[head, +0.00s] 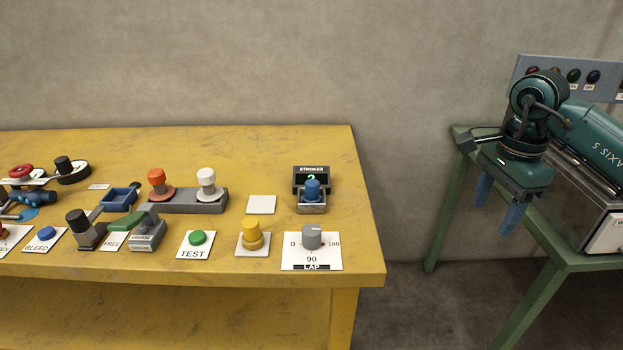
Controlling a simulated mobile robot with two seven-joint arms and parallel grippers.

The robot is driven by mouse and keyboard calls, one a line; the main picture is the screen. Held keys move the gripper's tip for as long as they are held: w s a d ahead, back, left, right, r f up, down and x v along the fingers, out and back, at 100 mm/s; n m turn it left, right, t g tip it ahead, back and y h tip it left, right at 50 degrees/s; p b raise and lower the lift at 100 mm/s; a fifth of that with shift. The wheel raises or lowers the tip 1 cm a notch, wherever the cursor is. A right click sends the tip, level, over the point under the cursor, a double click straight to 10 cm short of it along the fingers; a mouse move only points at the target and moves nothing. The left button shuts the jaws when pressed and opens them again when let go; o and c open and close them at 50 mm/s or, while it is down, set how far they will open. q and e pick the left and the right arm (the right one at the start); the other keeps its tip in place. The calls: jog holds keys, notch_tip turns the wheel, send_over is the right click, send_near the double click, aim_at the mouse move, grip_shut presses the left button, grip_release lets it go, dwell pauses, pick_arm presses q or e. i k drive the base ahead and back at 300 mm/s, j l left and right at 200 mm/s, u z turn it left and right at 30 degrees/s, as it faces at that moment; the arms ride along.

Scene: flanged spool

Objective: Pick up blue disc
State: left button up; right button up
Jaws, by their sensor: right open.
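A flat light-blue round piece (28,213) lies on the yellow table (270,150) near the picture's left edge; it looks like the blue disc, but it is small and partly covered by neighbouring parts. My right gripper (496,217) is at the far right, beyond the table's right edge. Its two blue fingers point down, apart, with nothing between them. It is far from the light-blue piece. My left gripper is not in view.
Beside the piece is a blue valve-like part (38,197). Several buttons, knobs and levers fill the table, including a blue-topped counter (312,190) and a grey dial (311,236). A green stand (540,290) is at right. The table's back right is clear.

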aim_at(312, 195)
jog(key=k, duration=1)
